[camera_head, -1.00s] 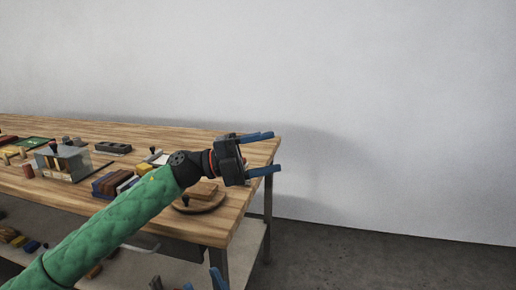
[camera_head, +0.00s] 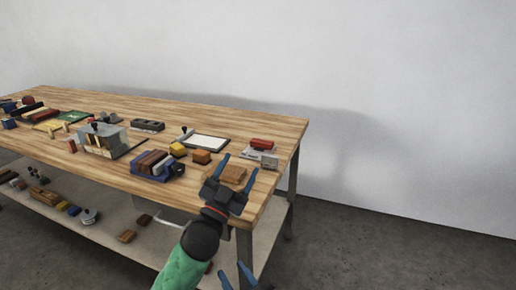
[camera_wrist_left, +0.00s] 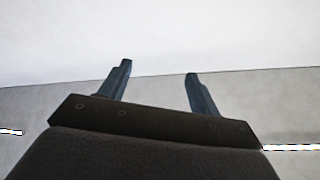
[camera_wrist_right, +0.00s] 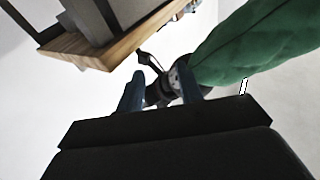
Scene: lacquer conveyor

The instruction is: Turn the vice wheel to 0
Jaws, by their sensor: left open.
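I cannot make out a vice wheel for certain in any view. My left gripper (camera_head: 232,170) is open and empty in the head view, over the right front corner of the workbench (camera_head: 270,140). A brown wooden block (camera_head: 233,175) shows between its fingers; I cannot tell if they touch it. My right gripper (camera_head: 236,277) shows at the bottom edge of the head view, below the bench top. In the right wrist view its fingers (camera_wrist_right: 160,90) are apart, with my green arm beyond.
A red block (camera_head: 262,144), a white-topped board (camera_head: 205,142), an orange block (camera_head: 201,156) and a row of coloured blocks (camera_head: 157,164) stand near the left gripper. The lower shelf (camera_head: 110,228) holds small items. Floor to the right is clear.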

